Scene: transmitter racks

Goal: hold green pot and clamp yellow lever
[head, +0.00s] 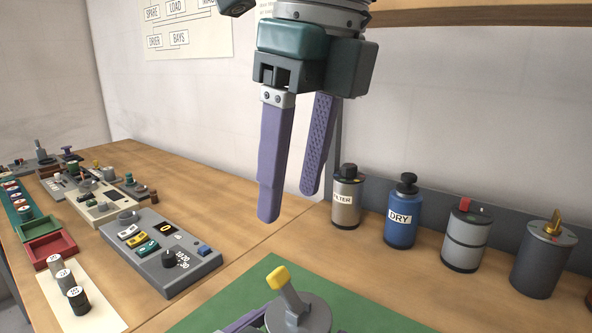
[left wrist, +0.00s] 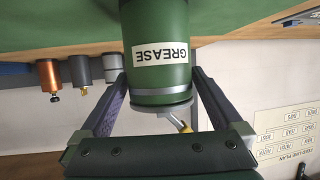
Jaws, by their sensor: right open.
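The green pot (left wrist: 160,55), labelled GREASE, shows upside down in the left wrist view. My left gripper (left wrist: 160,75) has one purple finger against each side of it and appears shut on it. In the head view the pot's grey lid (head: 300,315) is at the bottom edge, and the green body is hidden. The yellow lever (head: 278,278) sticks up tilted from the lid; its yellow tip also shows in the left wrist view (left wrist: 186,128). My right gripper (head: 288,203) is open and empty, fingers down, above and behind the lever.
A green mat (head: 365,312) lies around the pot. A FILTER canister (head: 346,196), a blue DRY bottle (head: 401,215) and grey canisters (head: 467,237) stand along the back wall. A grey control box (head: 160,255) and small trays (head: 48,248) are at left.

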